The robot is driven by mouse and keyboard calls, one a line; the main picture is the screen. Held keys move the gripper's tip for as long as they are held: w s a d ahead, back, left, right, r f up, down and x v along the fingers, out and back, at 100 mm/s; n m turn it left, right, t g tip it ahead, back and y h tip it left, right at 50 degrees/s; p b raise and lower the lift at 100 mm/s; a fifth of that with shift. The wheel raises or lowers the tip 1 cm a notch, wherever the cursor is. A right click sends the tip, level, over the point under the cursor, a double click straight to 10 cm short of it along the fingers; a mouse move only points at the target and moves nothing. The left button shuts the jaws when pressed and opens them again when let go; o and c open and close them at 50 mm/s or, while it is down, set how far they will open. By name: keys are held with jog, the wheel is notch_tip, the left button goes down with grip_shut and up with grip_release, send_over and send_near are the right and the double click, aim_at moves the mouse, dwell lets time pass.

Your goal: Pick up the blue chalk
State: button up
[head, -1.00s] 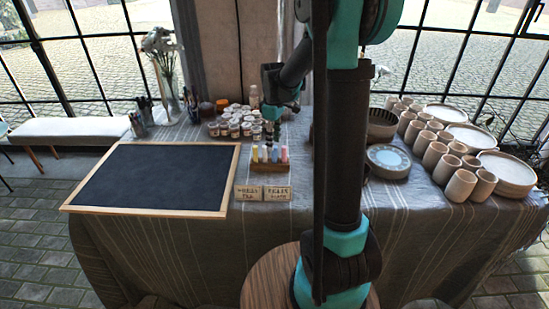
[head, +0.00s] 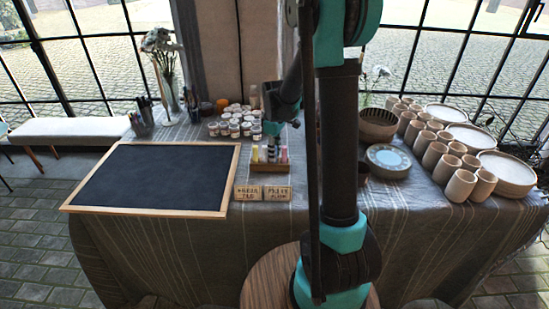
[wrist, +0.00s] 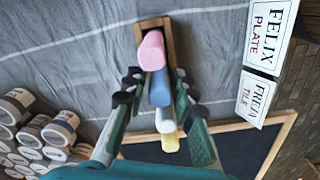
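The blue chalk (wrist: 160,92) stands in a row in a small wooden holder (wrist: 141,24), between the pink chalk (wrist: 151,50) and the white chalk (wrist: 165,120). The yellow chalk (wrist: 170,143) is at the row's end. My gripper (wrist: 158,88) is open, with dark fingertips on either side of the blue chalk; whether they touch it is not clear. In the head view my gripper (head: 273,146) is down at the chalks and hides most of the blue one. The holder (head: 270,168) stands on the table.
A framed chalkboard (head: 155,178) lies left of the holder. Two name cards (head: 248,192) stand in front of it. Paint jars (head: 233,127) crowd behind it. A blue-grey plate stack (head: 388,158), cups (head: 434,154) and pale plates (head: 508,170) fill the right.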

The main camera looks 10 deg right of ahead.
grip_shut()
jog(key=shift+r, duration=0.1)
